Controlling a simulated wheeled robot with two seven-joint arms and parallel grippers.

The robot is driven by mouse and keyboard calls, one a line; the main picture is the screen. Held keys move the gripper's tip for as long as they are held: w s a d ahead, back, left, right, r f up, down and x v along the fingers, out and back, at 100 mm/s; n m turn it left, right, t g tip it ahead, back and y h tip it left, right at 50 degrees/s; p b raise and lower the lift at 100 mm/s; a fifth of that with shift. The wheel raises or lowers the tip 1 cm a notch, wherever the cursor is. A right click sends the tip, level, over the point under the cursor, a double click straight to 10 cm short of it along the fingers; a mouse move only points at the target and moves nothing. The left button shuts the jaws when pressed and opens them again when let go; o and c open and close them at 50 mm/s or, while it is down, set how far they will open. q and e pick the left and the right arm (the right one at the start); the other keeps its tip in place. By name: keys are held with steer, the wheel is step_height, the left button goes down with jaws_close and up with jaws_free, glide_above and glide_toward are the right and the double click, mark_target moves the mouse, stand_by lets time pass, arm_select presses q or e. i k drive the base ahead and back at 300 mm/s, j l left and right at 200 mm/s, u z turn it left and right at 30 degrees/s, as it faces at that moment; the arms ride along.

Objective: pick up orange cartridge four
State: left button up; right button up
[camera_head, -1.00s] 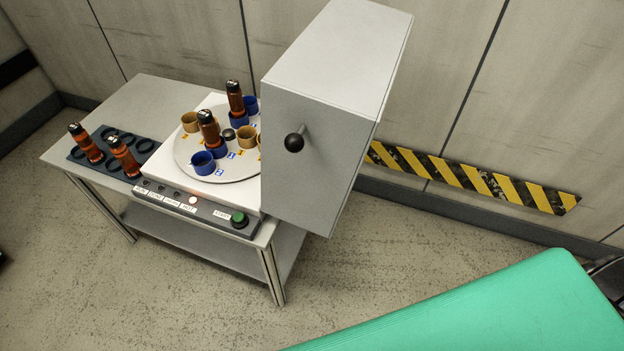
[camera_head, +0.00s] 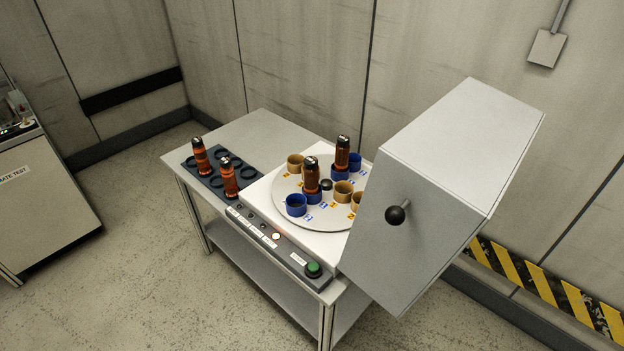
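Several orange-brown cartridges with dark caps are in view; no number is readable on them, so I cannot tell which is cartridge four. Two stand upright in a dark rack (camera_head: 246,180) on the left of the table: a rear-left cartridge (camera_head: 202,156) and a front-right cartridge (camera_head: 229,178). Two more stand on the round turntable (camera_head: 331,217): a front cartridge (camera_head: 311,177) and a rear cartridge (camera_head: 342,154), each in or at a blue cup. Neither gripper is in view.
A large grey box-shaped cover (camera_head: 450,180) with a black knob (camera_head: 396,214) stands over the turntable's right side. Blue and yellow cups sit on the turntable. A green button (camera_head: 313,268) is on the front panel. Open floor lies in front of the table.

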mark_target(311, 169)
steer(key=i+j, duration=0.2)
steer(key=j, duration=0.15)
steer(key=i+j, duration=0.15)
steer(key=j, duration=0.2)
steer(key=i+j, duration=0.2)
steer(key=j, duration=0.15)
